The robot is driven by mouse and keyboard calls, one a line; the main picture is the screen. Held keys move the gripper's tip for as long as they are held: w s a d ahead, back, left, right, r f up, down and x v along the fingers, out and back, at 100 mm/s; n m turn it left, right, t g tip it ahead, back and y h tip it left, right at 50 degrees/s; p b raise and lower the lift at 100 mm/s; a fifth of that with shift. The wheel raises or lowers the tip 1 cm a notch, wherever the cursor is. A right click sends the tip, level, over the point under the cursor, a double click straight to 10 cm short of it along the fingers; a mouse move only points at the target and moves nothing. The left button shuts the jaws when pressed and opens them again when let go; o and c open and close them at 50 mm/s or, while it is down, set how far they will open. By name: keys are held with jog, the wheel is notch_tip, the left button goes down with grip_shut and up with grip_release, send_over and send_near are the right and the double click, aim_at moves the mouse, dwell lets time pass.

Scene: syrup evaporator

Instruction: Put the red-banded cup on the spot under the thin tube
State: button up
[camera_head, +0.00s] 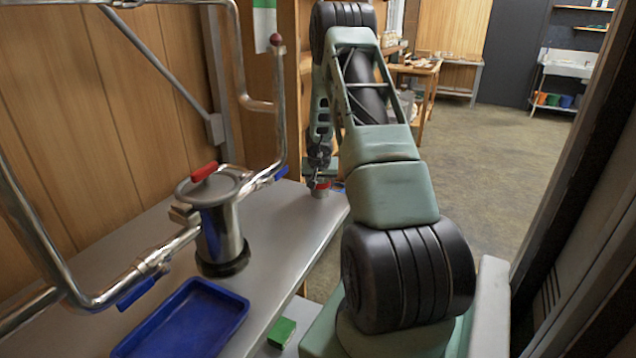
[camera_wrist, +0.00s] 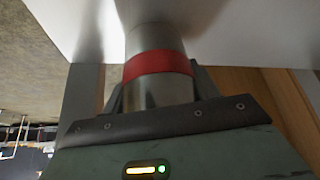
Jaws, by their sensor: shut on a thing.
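The red-banded cup (camera_head: 321,190) is a small metal cup at the far right end of the grey counter (camera_head: 285,240). In the wrist view the cup (camera_wrist: 155,66) fills the space between the two fingers, its red band just beyond them. My gripper (camera_head: 320,172) is shut on the cup and points down over the counter end. I cannot tell whether the cup touches the counter. Bent metal tubes (camera_head: 281,110) rise around the steel pot; which one is the thin tube is unclear. I cannot make out the spot under it.
A steel pot (camera_head: 222,235) with a red-handled lid stands mid-counter, joined to pipes with blue valve levers (camera_head: 138,292). A blue tray (camera_head: 190,322) lies in front, with a green block (camera_head: 282,332) below to its right. Bare counter lies between pot and cup.

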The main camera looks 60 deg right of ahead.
jog(key=shift+f, duration=0.15)
jog(key=o, duration=1)
jog(key=shift+c, duration=0.2)
jog(key=shift+a+r, duration=0.1)
jog(key=shift+r, duration=0.3)
jog(key=p+v, duration=0.4)
jog(key=v, duration=0.7)
jog(key=shift+r+p, duration=0.25)
jog(key=shift+p, duration=0.05)
jog(key=shift+s+a, duration=0.1)
jog(key=shift+a, duration=0.05)
